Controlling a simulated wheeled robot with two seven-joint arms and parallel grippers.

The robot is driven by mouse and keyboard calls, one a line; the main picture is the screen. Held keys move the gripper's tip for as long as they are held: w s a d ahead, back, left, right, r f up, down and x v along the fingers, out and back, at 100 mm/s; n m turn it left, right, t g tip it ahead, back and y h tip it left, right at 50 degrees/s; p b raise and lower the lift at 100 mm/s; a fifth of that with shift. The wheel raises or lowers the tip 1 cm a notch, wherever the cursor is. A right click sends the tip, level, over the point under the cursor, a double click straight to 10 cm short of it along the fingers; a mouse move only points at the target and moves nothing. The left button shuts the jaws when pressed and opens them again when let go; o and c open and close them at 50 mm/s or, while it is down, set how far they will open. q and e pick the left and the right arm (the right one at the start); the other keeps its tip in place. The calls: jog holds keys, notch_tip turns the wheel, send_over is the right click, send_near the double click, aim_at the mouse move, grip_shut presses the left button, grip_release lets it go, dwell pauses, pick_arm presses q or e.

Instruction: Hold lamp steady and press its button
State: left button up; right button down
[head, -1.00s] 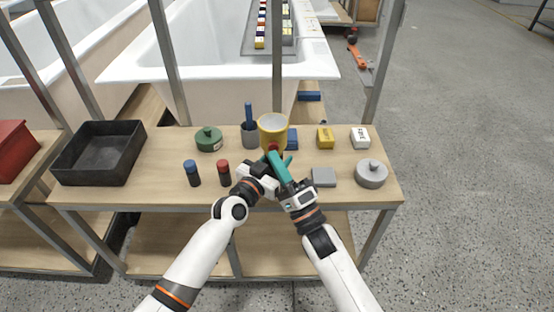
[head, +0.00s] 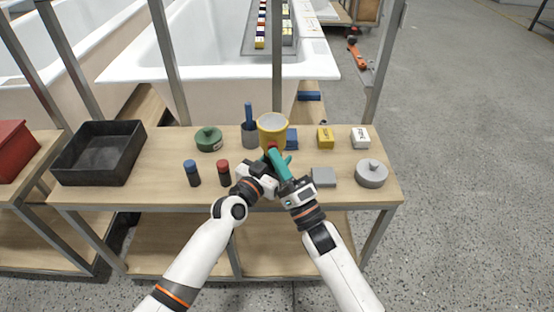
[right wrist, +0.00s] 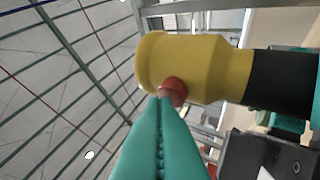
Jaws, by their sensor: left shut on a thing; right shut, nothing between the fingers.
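The lamp has a yellow, cup-like head (head: 272,126), a black body (right wrist: 280,80) and a round red button (right wrist: 173,92) on its side. It stands out at the middle of the table in the head view. My left gripper (head: 267,160) is shut on the lamp's black body, below the yellow head; its teal fingers show partly behind the body in the right wrist view. My right gripper (right wrist: 160,100) is shut and empty. Its teal fingertips are at the red button and seem to touch it, covering part of it.
A grey cup with a blue stick (head: 249,135) and a blue box (head: 291,138) stand close by the lamp. Red-topped (head: 223,172) and blue-topped (head: 191,172) cylinders are at left.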

pick_arm(q)
jog(key=shift+s+d, duration=0.25)
jog(key=shift+d, duration=0.1)
pick_arm(e)
jog(key=shift+w, duration=0.4)
dwell(0.3)
jog(key=shift+s+a, duration=0.1)
jog(key=shift+s, duration=0.7)
pick_arm(q)
jog(key=shift+w+a, duration=0.1)
pick_arm(e)
jog(key=shift+s, duration=0.1)
pick_arm(q)
jog(key=shift+w+a, duration=0.1)
jog(key=shift+a, duration=0.1)
pick_arm(e)
jog(key=s, duration=0.5)
jog(key=shift+s, duration=0.4)
